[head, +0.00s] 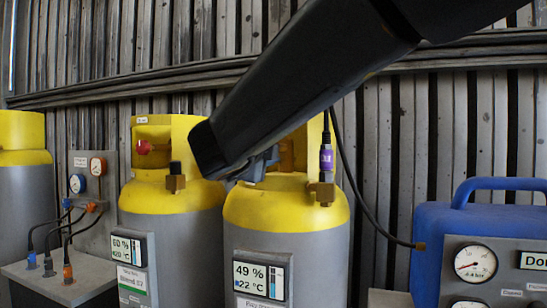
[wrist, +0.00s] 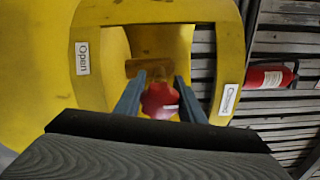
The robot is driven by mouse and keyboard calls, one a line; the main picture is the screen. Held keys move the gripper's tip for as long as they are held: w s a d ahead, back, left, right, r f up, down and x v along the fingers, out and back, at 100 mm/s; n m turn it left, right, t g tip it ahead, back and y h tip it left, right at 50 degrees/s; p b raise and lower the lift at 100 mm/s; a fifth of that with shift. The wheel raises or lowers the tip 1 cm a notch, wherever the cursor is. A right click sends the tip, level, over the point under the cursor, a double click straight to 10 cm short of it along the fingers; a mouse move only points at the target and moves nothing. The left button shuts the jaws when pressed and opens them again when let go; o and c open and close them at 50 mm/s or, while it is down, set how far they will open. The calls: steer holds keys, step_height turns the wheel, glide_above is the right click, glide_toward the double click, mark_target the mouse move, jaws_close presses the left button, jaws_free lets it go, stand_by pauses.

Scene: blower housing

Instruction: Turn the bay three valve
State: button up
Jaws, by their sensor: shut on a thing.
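In the wrist view a red valve knob (wrist: 160,99) sits inside the opening of a yellow cylinder collar (wrist: 100,60). My gripper (wrist: 160,95) has its two grey fingers on either side of the knob and is shut on it. An "Open" label (wrist: 83,58) is on the collar at left and another label (wrist: 228,99) is at right. In the head view my gripper (head: 262,165) reaches into the yellow collar of the right-hand cylinder (head: 285,208), whose display (head: 261,281) reads 49 % and 22 °C. My arm hides the knob there.
Another yellow-topped cylinder (head: 172,195) with a red knob (head: 145,147) stands close at left. A purple-banded hose fitting (head: 326,160) and black hose (head: 345,165) are right of my gripper. A fire extinguisher (wrist: 268,76) hangs on the slatted wall.

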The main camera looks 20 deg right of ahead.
stand_by(0.3)
steer(key=o, duration=1)
steer(key=shift+o, duration=0.2)
steer(key=b+v, duration=0.1)
steer(key=v, duration=0.6)
steer(key=shift+s+a, duration=0.2)
steer(key=shift+s, duration=0.1)
